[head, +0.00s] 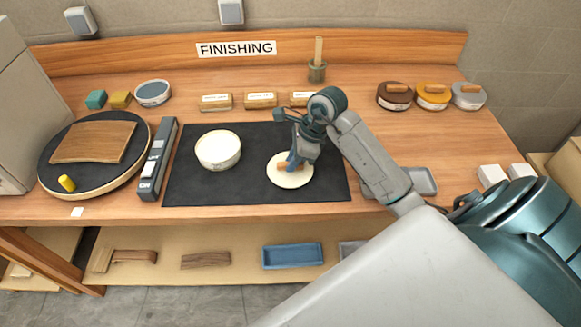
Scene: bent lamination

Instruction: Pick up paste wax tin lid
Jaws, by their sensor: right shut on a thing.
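The paste wax tin lid (303,179) is a flat cream disc with a small orange-brown handle, over the right half of the dark mat (320,193). My right gripper (291,164) points down at it and is shut on the lid's handle. The fingers hide part of the handle and the lid's top. I cannot tell whether the lid touches the mat or hangs just above it. The round cream wax tin (218,150) stands without a lid on the mat, left of the lid and apart from it. My left gripper is not in view.
A grey bar-shaped device (158,160) lies left of the mat, beside a round dark turntable (92,185) bearing a curved wooden panel. Labelled wooden blocks (260,100) lie behind the mat. Three lidded tins (394,96) stand at the back right. A grey tray (421,181) lies behind my right arm.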

